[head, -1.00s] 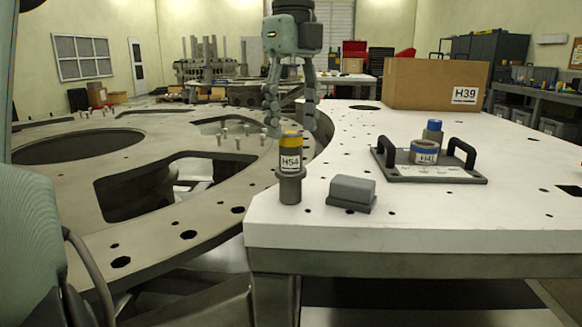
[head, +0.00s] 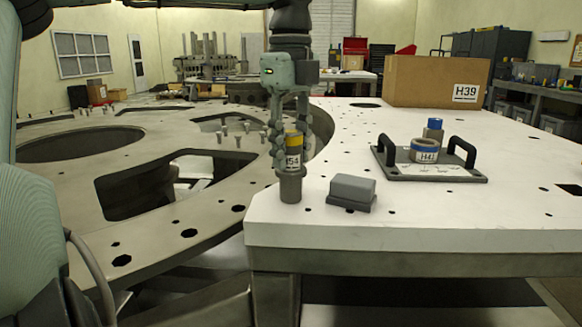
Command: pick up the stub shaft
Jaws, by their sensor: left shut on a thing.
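The stub shaft (head: 291,188) is a grey cylinder with a yellow band and a white label ending in 54. It stands upright at the near left corner of the white table, in the head view. My left gripper (head: 290,155) comes down from above with its fingers around the shaft's upper part, shut on it. The fingers hide part of the label and band. The shaft's lower grey part shows below the fingertips. My right gripper is not in view.
A grey block (head: 351,192) lies just right of the shaft. A plate with two black handles (head: 430,172) carries blue-banded cylinders. A cardboard box (head: 432,82) stands at the back of the white table (head: 450,215). The large ring plate (head: 70,195) with holes lies left.

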